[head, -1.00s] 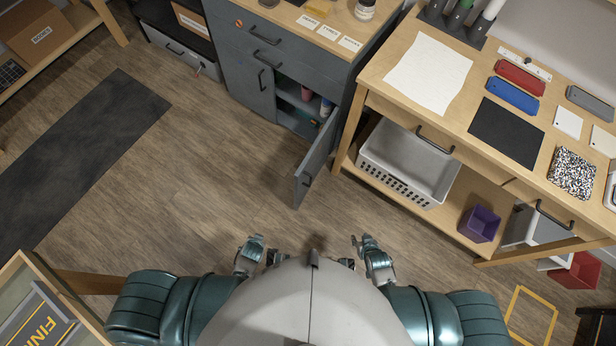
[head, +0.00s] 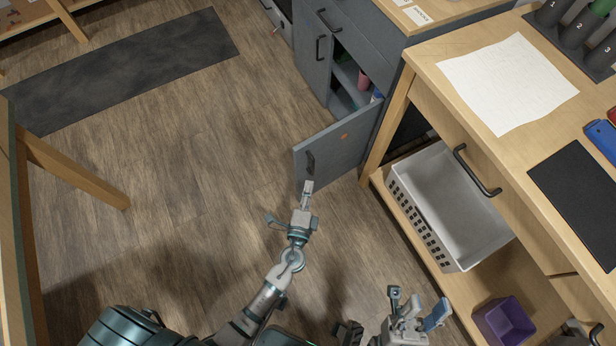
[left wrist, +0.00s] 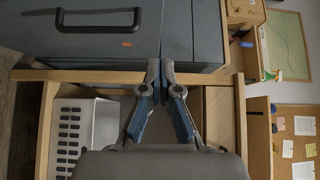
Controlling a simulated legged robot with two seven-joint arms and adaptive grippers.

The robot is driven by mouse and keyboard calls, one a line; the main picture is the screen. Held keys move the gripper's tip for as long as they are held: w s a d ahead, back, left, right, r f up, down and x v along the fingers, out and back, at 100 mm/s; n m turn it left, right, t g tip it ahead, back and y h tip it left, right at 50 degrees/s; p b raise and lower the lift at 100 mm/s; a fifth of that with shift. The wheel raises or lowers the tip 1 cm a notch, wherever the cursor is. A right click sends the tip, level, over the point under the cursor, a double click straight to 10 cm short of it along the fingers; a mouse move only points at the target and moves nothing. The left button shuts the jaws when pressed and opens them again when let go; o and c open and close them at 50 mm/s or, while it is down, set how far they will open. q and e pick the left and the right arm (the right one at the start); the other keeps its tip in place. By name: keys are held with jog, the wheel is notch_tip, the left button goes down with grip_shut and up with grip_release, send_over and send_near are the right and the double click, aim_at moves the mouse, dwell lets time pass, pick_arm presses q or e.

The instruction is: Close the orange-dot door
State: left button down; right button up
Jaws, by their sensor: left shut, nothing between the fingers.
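The orange-dot door (head: 325,148) is a grey cabinet door that stands swung out from the grey cabinet (head: 352,35). Its outer face shows a dark handle (head: 310,163) near the free edge and an orange dot (head: 344,137). The left wrist view also shows the door (left wrist: 85,48) with its handle and dot. My left gripper (head: 308,187) is shut and empty, its tips close by the door's handle end in the head view. I cannot tell whether it touches the door. My right gripper (head: 416,305) is open and empty at the lower right.
A wooden table (head: 455,75) stands right of the door, with a white basket (head: 445,200) and a purple bin (head: 503,322) on its lower shelf. The cabinet interior shows a pink item (head: 364,80). The floor left of the door is clear, with a dark mat (head: 130,70).

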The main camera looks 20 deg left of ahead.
pick_arm(q)
send_near(310, 144)
jog(key=w+d, duration=0.3)
jog(key=shift+w+a+f, duration=0.1)
jog(key=shift+w+a, duration=0.4)
jog(key=shift+a, duration=0.25)
jog(key=shift+w+a+r, duration=0.1)
jog(key=shift+w+a, duration=0.35)
jog(key=shift+a, duration=0.25)
jog(key=shift+w+a+f, duration=0.1)
jog(key=shift+w+a, duration=0.4)
jog(key=shift+a, duration=0.25)
